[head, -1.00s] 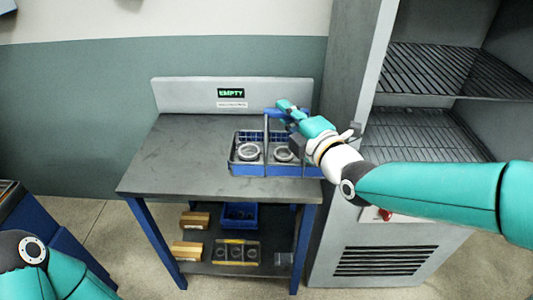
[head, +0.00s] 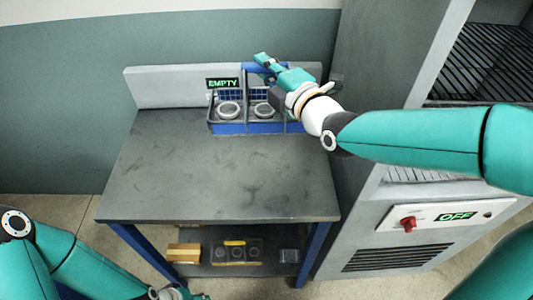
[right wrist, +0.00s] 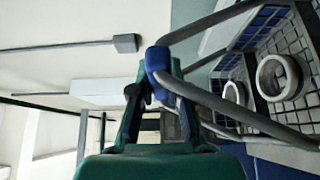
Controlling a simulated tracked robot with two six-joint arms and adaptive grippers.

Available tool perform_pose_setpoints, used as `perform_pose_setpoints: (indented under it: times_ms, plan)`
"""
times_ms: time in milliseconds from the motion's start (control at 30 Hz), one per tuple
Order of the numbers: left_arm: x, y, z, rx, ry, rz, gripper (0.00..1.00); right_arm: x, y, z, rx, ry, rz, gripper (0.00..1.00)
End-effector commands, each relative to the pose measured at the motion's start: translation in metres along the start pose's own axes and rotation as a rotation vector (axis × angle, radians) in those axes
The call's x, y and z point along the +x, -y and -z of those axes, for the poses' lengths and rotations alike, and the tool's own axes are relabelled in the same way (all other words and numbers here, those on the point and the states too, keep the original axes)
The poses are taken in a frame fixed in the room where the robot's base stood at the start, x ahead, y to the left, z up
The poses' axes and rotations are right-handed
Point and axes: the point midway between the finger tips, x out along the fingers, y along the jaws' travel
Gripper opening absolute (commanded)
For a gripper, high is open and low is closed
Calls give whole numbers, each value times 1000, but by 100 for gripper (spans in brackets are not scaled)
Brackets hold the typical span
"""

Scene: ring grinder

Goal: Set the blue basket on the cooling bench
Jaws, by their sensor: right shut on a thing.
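The blue basket (head: 228,128) is a wire-sided carrier with a grey frame and a blue front strip. It holds pale rings, two of them plain in the head view. It appears level at the back of the grey cooling bench (head: 215,180), in front of the backboard; I cannot tell whether it touches the top. My right gripper (head: 266,64) is shut on its blue top handle. The right wrist view shows the handle (right wrist: 158,62) between the fingers and the basket (right wrist: 270,80) to the right. My left gripper (head: 180,293) is partly cut off at the bottom edge.
An "EMPTY" sign (head: 222,83) is on the backboard. Most of the benchtop before the basket is clear. Wooden blocks (head: 184,252) and a dark tray (head: 237,254) lie on the lower shelf. A grey cabinet (head: 375,130) with racks, red knob and "OFF" display stands close on the right.

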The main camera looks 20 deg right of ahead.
Motion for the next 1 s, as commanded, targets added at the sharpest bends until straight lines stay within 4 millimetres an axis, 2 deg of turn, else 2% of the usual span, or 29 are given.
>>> perform_pose_setpoints:
  times_ms: [167,600,700,1000]
  plan:
    - [-2,0,0,0,1,0,40,-3,18,-6,-1,14,2,0]
    - [-10,-4,0,0,1,0,40,-6,124,-11,2,25,5,0]
    - [-12,-4,0,0,0,0,40,-7,142,-11,1,25,2,0]
    - [-13,-5,0,0,0,0,40,-6,164,-12,-1,26,-3,0]
